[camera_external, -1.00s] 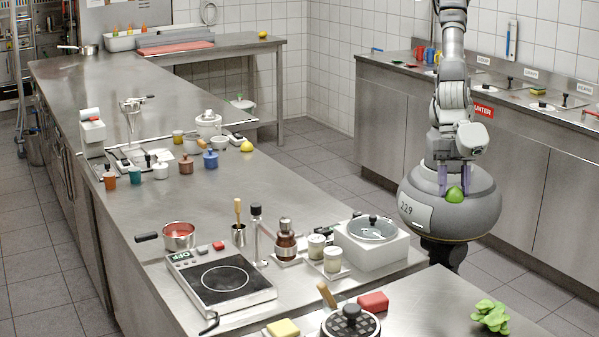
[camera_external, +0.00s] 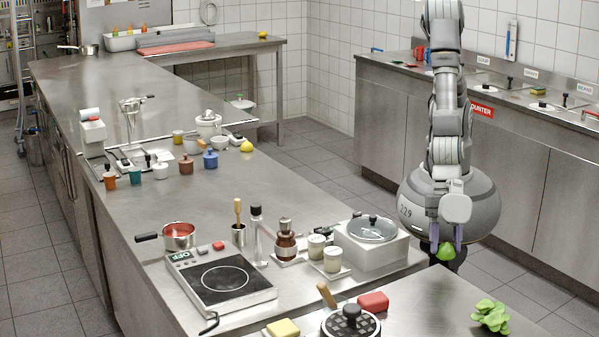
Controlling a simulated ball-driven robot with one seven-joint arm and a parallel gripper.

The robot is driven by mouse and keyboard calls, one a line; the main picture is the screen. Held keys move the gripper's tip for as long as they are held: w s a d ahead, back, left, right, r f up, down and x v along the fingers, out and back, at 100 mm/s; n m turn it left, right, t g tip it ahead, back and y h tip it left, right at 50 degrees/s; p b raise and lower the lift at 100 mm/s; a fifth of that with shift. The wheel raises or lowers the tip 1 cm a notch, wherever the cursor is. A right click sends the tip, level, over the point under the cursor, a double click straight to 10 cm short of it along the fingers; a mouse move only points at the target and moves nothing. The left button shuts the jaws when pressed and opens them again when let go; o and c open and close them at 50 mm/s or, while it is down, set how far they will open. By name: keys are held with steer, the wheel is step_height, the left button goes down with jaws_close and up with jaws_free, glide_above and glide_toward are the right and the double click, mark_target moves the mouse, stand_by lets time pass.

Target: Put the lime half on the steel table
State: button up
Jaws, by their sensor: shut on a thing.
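The lime half (camera_external: 446,251) is a small green piece between the finger tips of my gripper (camera_external: 446,244). My gripper points down, shut on the lime half, and holds it in the air in front of my round grey base. The fingers cover the sides of the lime half. A gap of floor and base shows between it and the front worktop.
A front worktop (camera_external: 440,300) holds a red block (camera_external: 373,302) and green leaves (camera_external: 491,316). The table's middle is bare.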

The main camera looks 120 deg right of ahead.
steer(key=b, duration=0.1)
glide_above(440, 294)
steer(key=d, duration=0.1)
steer(key=shift+s+f, duration=0.35)
steer(key=shift+f, duration=0.1)
step_height(440, 294, down, 4)
steer(key=shift+r+b, duration=0.15)
steer(key=shift+b, duration=0.65)
steer(key=shift+r, duration=0.15)
steer(key=o, duration=1)
steer(key=shift+d, duration=0.1)
steer(key=shift+o, duration=0.2)
